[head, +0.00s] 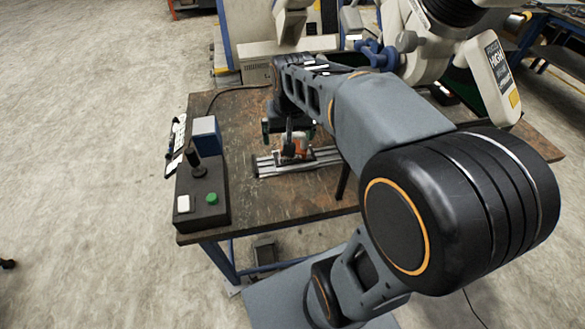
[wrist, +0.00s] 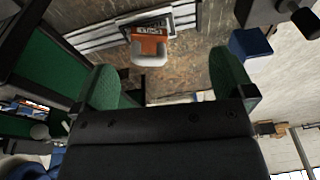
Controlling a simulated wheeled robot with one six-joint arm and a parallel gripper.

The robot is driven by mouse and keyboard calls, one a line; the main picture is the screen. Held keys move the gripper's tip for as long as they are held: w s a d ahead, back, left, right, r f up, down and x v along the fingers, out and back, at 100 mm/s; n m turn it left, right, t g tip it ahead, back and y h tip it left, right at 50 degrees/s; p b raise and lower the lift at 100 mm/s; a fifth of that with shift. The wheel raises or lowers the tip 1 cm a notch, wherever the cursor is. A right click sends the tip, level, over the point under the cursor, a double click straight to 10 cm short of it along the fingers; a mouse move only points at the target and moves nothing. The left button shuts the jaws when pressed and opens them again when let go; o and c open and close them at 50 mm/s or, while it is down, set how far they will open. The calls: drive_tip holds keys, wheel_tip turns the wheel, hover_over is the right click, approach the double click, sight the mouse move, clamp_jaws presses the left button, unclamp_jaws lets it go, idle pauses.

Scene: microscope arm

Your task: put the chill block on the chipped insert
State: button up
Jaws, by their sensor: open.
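A small orange and white piece (head: 294,146) sits on a silver slotted rail plate (head: 268,165) on the workbench. The piece also shows in the wrist view (wrist: 150,46), with a dark marked face toward the rail. A blue block (head: 206,134) stands at the left of the bench; it also shows at the upper right of the wrist view (wrist: 251,43). No readable label tells me which is the chill block or the chipped insert. My gripper (wrist: 167,82) is open with nothing between its green-padded fingers. In the head view it hangs close by the orange piece, partly hidden by my arm.
A dark control box (head: 215,211) with a joystick, a green button and a white button sits at the bench's front left corner. A large pale microscope arm (head: 490,75) stands at the back right. Bare wooden bench top (head: 250,205) lies in front of the rail plate.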

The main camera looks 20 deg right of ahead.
drive_tip(key=s+a+f+n+t, duration=0.1)
drive_tip(key=s+a+f+n, duration=0.1)
drive_tip(key=s, duration=0.7)
drive_tip(key=shift+s+a+f+n+t, duration=0.3)
drive_tip(key=shift+s+a+f+n, duration=0.15)
drive_tip(key=shift+a, duration=0.2)
